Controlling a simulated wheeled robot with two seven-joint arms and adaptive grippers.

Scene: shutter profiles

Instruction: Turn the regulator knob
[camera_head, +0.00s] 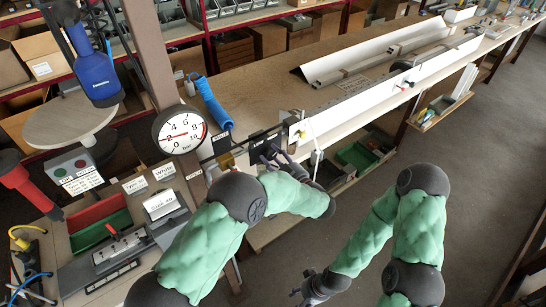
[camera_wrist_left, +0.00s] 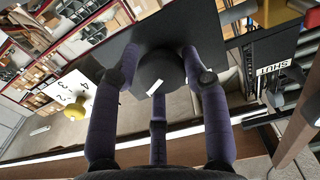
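The regulator knob (camera_wrist_left: 160,72) is a dark round knob with a white mark, on a dark plate (camera_wrist_left: 205,25) in the left wrist view. The fingers of my left gripper (camera_wrist_left: 160,65) are spread around it, with a narrow gap visible at the left finger. Contact on the other sides is unclear. In the head view my left gripper (camera_head: 277,158) is at the black panel (camera_head: 262,138) on the bench front, and the knob is hidden there. My right gripper (camera_head: 303,283) hangs low over the floor, open and empty.
A round pressure gauge (camera_head: 180,130) is on the post left of the panel. A SHUT label (camera_wrist_left: 274,66) and a yellow knob (camera_wrist_left: 75,109) beside numbers flank the plate. The floor at right is clear.

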